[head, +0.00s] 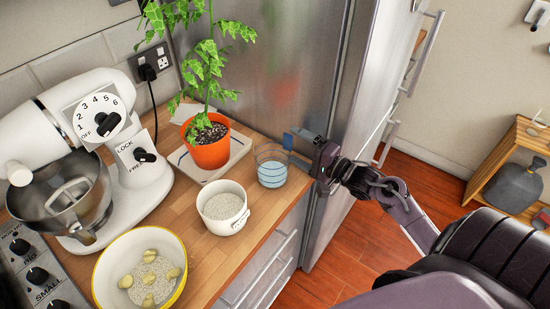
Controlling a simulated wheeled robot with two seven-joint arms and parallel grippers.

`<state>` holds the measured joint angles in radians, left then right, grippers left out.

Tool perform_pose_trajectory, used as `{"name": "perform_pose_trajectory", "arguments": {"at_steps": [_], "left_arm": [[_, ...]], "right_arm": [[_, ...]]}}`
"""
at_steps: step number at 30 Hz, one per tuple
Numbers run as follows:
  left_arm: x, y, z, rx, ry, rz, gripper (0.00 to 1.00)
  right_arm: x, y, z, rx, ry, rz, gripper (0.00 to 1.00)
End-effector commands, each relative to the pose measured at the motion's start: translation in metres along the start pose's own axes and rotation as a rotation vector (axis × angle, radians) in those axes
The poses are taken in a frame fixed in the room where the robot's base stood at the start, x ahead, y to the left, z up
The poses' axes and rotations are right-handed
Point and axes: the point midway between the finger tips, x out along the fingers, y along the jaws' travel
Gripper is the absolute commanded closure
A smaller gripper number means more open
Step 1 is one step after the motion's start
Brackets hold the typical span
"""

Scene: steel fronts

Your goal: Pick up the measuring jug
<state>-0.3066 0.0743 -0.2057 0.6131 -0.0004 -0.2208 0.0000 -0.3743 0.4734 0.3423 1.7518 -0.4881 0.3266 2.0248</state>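The measuring jug (272,169) is a small clear vessel with pale blue contents. It stands upright on the wooden counter near its right end, by the steel front. My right gripper (295,152) comes in from the right, at the jug's right side near its rim. Its fingers look spread apart, one toward the back and one nearer the front; contact with the jug cannot be made out. My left gripper is out of view.
A potted plant (208,148) stands behind left of the jug, a white pot of grains (223,208) to its front left. A yellow-rimmed bowl (176,290) and a stand mixer (150,195) are further left. A tall steel front (290,65) rises behind.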

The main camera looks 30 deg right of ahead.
Motion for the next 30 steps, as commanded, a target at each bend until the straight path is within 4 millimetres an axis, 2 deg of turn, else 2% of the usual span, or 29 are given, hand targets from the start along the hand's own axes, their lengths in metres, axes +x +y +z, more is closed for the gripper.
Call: {"name": "perform_pose_trajectory", "arguments": {"at_steps": [3, 7, 16, 28, 30], "left_arm": [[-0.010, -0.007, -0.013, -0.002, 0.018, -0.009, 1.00], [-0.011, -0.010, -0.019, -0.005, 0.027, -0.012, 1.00], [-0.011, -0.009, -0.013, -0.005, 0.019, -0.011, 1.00], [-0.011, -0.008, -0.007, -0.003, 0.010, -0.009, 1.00], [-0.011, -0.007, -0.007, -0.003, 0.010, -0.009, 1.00]], "right_arm": [[0.020, -0.003, 0.004, 0.000, -0.001, -0.002, 0.12], [0.035, -0.001, 0.004, -0.001, 0.000, -0.001, 0.12], [0.040, 0.001, 0.004, -0.002, 0.000, 0.000, 0.12], [0.040, 0.001, 0.004, -0.001, 0.000, 0.000, 0.64], [0.040, -0.001, 0.004, -0.002, 0.000, -0.004, 0.65]]}}
